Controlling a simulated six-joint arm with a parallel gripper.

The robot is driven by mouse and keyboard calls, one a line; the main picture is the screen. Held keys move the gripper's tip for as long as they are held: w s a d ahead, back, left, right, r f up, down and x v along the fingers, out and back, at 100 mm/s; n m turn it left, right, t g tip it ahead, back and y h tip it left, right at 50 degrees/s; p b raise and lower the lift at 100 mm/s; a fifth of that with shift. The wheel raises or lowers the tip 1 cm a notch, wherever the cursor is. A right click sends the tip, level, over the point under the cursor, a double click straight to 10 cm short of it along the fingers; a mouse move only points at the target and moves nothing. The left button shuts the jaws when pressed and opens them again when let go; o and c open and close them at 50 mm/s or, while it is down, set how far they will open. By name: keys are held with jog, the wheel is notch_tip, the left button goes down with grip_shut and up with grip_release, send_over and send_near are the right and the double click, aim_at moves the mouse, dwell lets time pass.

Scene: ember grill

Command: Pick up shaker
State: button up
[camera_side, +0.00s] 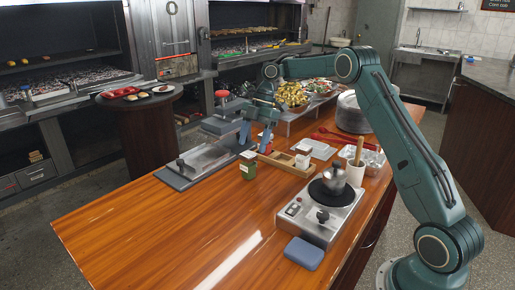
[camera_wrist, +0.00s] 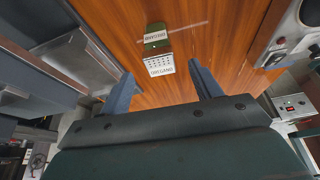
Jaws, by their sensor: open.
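The shaker (camera_side: 248,168) is a small green container with a pale top and a label. It stands upright on the wooden counter (camera_side: 165,225) in the side view. In the wrist view the shaker (camera_wrist: 155,45) shows green, with a white top dotted with holes and lettering. My gripper (camera_side: 255,143) is open and empty, pointing down just above and close to the shaker. In the wrist view its two blue fingers (camera_wrist: 162,70) are spread apart, with the shaker beyond and between them. No contact with the shaker is visible.
A grey metal press (camera_side: 205,155) lies left of the shaker. A wooden tray (camera_side: 285,161) with small containers is close on its right. A hot plate (camera_side: 325,215) with a metal pot stands at the right front, beside a blue pad (camera_side: 304,253). The counter's left front is clear.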

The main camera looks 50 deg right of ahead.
aim_at(249, 153)
jog(key=shift+a+f, duration=0.1)
jog(key=shift+a+f, duration=0.25)
jog(key=shift+f, duration=0.4)
jog(key=shift+f, duration=0.1)
jog(key=shift+x, duration=2.8)
jog(key=c, duration=1.1)
